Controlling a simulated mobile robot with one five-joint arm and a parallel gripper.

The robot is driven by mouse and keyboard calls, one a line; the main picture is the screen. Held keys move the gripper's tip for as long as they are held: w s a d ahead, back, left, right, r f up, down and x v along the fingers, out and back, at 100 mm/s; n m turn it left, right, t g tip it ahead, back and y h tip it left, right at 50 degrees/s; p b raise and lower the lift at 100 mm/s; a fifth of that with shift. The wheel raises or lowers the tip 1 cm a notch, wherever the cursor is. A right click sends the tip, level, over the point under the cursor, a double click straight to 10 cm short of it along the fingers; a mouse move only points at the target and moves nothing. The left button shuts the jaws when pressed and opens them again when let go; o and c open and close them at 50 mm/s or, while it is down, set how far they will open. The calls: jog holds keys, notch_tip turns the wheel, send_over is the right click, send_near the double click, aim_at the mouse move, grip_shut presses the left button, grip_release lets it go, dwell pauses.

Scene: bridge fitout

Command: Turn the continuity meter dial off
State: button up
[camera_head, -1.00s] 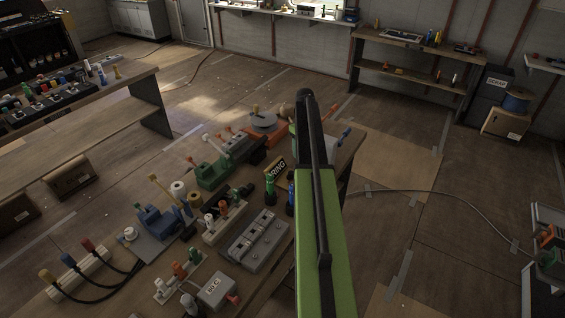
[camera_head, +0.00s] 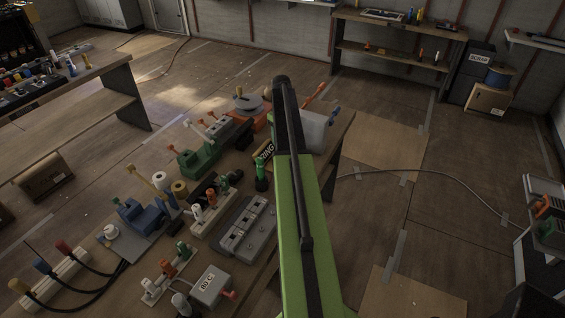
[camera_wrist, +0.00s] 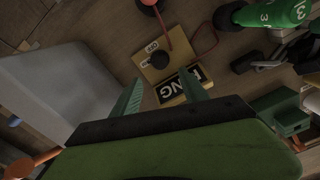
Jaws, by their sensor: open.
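In the wrist view, a small tan-yellow box, apparently the continuity meter (camera_wrist: 148,72), has a dark round knob (camera_wrist: 161,57) on its face. Small white labels lie beside the knob; one seems to read OFF, but the print is too small to be sure. A red lead runs near the box. My gripper (camera_wrist: 161,77) is open, with its green fingers on either side of the view and the knob beyond and between their tips. I see no contact.
A large grey box (camera_wrist: 65,85) is at left in the wrist view, and a green numbered bottle (camera_wrist: 270,13) at upper right. The bench holds a grey switch block (camera_head: 246,225) and several coloured fixtures. Floor right of the bench is mostly clear.

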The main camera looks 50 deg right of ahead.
notch_tip(320, 180, down, 10)
jog(key=b, duration=0.9)
jog(key=shift+f, duration=0.25)
jog(key=shift+r, duration=0.1)
jog(key=shift+c, duration=0.3)
grip_shut()
